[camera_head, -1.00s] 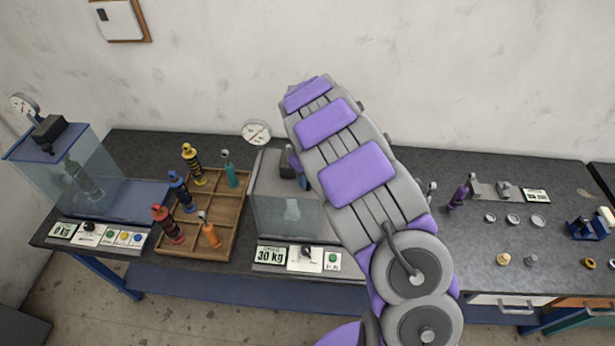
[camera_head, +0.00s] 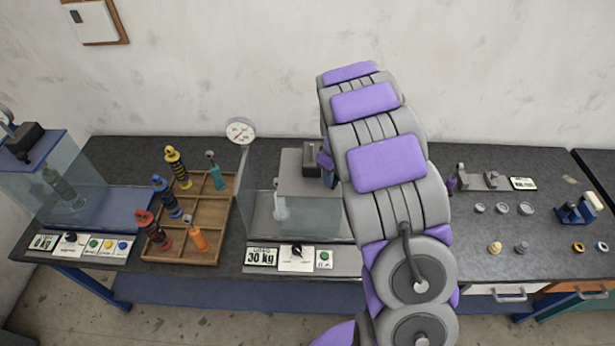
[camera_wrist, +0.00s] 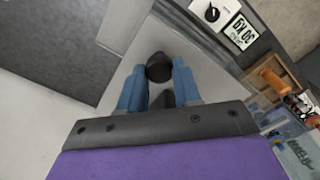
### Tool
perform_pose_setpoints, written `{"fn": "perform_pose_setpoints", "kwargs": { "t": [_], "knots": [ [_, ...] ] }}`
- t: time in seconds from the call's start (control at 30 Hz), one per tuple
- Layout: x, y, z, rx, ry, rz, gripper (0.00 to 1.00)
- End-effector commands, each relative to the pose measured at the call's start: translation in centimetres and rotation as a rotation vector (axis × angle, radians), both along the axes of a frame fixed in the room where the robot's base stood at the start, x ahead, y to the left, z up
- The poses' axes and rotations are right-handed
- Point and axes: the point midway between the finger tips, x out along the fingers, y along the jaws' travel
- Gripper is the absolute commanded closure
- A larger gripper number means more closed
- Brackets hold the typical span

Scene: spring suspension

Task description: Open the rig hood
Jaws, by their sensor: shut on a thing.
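The middle rig is a clear-walled box with a 30 kg sign (camera_head: 261,257). Its grey hood (camera_head: 305,192) carries a black block (camera_head: 312,157) and sits toward the right of the box. A pale cylinder (camera_head: 280,207) shows at the box's left part. In the head view my gripper is mostly hidden behind my arm, with only a bluish bit beside the black block. In the wrist view my gripper (camera_wrist: 158,88) has its blue fingers shut on a black knob-like handle (camera_wrist: 158,67) above a grey surface.
A wooden tray (camera_head: 208,232) with several coloured shock absorbers stands left of the rig. Another rig with a blue lid (camera_head: 35,150) is at far left. A gauge (camera_head: 240,130) stands behind the middle rig. Small rings and a blue clamp (camera_head: 577,209) lie at right.

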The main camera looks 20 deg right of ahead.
Motion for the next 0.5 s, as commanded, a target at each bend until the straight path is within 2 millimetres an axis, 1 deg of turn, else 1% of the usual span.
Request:
{"fn": "perform_pose_setpoints", "kwargs": {
  "t": [0.03, 0.2, 0.3, 0.4, 0.5],
  "knots": [
    [-0.5, -1.2, -0.2, 0.003, 0.003, -0.006, 1.00],
    [-1.6, -4.7, -0.2, 0.001, 0.003, -0.004, 1.00],
    [-2.0, -6.2, -0.1, 0.001, 0.004, -0.004, 1.00],
    [-2.3, -7.2, -0.1, 0.000, 0.004, -0.003, 1.00],
    [-2.5, -7.7, -0.1, 0.000, 0.005, -0.002, 1.00]
  ]
}}
